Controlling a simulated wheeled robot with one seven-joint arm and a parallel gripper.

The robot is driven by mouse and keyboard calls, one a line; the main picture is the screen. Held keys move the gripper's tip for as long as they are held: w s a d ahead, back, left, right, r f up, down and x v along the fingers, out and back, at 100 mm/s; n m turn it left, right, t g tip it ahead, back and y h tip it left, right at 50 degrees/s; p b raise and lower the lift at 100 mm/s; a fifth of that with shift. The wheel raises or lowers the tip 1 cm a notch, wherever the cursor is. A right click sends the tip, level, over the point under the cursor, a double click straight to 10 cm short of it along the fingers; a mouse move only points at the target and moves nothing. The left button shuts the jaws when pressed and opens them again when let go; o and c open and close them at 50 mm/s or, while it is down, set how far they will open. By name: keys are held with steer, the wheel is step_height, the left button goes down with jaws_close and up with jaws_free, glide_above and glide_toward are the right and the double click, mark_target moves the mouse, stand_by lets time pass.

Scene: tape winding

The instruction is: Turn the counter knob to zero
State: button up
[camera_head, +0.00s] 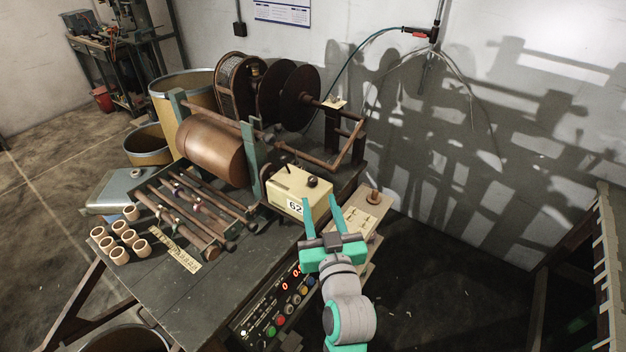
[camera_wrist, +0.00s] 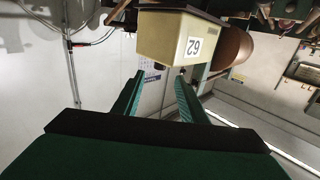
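The counter is a cream box (camera_head: 300,190) on the machine table, with a white label reading 62 on its front. A dark round knob (camera_head: 312,181) sits on its top, near the right end. My gripper (camera_head: 320,201) is open and empty, its two green fingers apart, close to the box's near right side. In the wrist view the box (camera_wrist: 165,38) appears upside down beyond the fingertips of my gripper (camera_wrist: 160,76). The knob's top cannot be made out there. I cannot tell whether a finger touches the box.
A copper-coloured drum (camera_head: 210,152) and dark spool discs (camera_head: 292,95) stand behind the box. A control panel (camera_head: 278,300) with coloured buttons is below left of my arm. Several cardboard rings (camera_head: 120,255) and rods (camera_head: 185,210) lie at the left. A pale board (camera_head: 362,222) is at the right.

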mark_target(314, 183)
steer(key=w, duration=0.3)
steer(key=w+a, duration=0.1)
steer(key=w, duration=0.5)
steer(key=shift+w+a, duration=0.25)
steer(key=shift+w, duration=0.1)
steer(key=shift+c, duration=0.4)
jaws_close()
